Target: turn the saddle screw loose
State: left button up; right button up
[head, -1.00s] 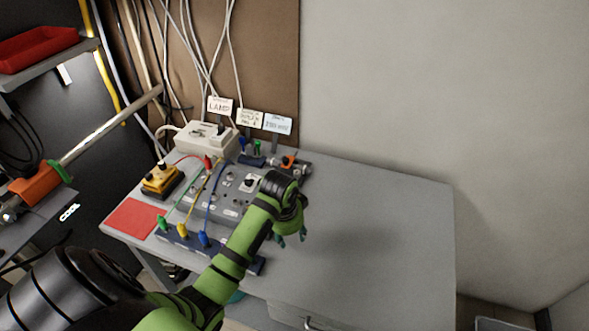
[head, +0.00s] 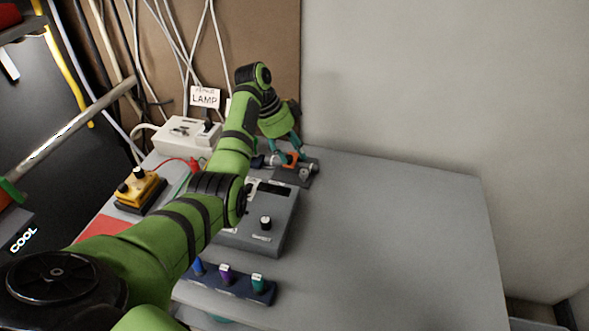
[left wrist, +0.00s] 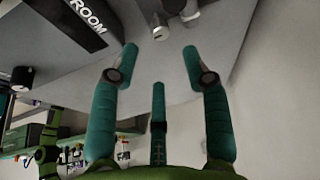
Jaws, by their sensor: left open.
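The small rail device (head: 305,170) with a dark base, an orange block (head: 292,158) and metal ends stands at the back of the table. I cannot tell which of its parts is the saddle screw. My left gripper (head: 284,148) is at the device, its teal fingers pointing down over the orange block; whether they touch it I cannot tell. In the left wrist view the left gripper (left wrist: 160,65) has its teal fingers spread, with nothing between them. Pale metal round parts (left wrist: 161,32) show beyond the fingertips at the top. My right gripper is not in view.
A grey control box (head: 270,222) with a knob stands in front of the device, partly behind my left arm. A dark strip with coloured plugs (head: 228,287), a yellow box (head: 140,190) and a white box (head: 186,133) stand nearby. The table's right side (head: 400,240) is clear.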

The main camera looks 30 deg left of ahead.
aim_at(303, 171)
pick_arm(q)
jog(key=x, duration=0.6)
jog(key=shift+f+p, duration=0.4)
jog(key=shift+w+f, duration=0.15)
jog(key=shift+f, duration=0.2)
grip_shut()
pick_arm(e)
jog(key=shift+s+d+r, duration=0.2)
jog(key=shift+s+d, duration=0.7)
